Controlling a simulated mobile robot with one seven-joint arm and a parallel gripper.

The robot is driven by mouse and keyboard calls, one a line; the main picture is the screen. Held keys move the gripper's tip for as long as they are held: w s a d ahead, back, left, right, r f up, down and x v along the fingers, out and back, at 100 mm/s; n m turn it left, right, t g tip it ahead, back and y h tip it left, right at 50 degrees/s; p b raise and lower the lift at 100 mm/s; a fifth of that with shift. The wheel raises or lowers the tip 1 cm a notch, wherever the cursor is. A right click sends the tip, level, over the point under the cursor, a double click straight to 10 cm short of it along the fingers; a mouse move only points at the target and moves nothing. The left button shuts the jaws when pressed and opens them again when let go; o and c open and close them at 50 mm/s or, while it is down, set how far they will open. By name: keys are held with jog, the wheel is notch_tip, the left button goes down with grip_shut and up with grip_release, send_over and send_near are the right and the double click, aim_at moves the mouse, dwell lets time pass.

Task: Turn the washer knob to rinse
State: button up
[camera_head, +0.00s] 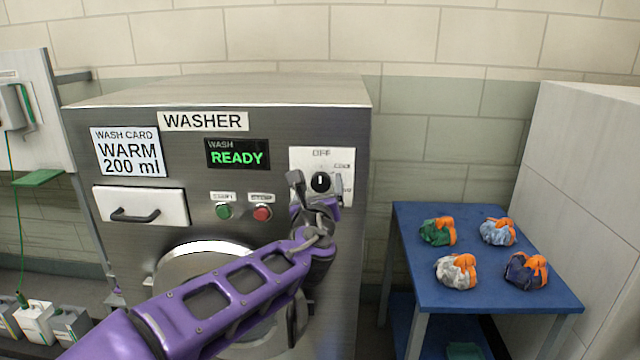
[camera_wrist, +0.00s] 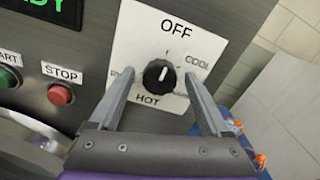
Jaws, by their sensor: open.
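The black washer knob (camera_head: 320,182) sits on a white dial plate (camera_head: 308,158) at the washer's upper right. In the wrist view the knob (camera_wrist: 158,77) has a white mark that points up and slightly right, roughly toward OFF. The plate (camera_wrist: 150,30) reads OFF at the top, COOL at right and HOT below; a label at left starting with R is partly covered by a finger, and one at lower right is hard to read. My gripper (camera_wrist: 160,84) is open, with one finger on each side of the knob and visible gaps between.
The washer (camera_head: 330,240) has a READY display (camera_head: 237,153), a green start button (camera_head: 223,211) and a red stop button (camera_head: 262,213) left of the knob. A drawer (camera_head: 140,206) is further left. A blue table (camera_head: 480,285) at right holds several bundled bags.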

grip_shut()
dwell(0.4)
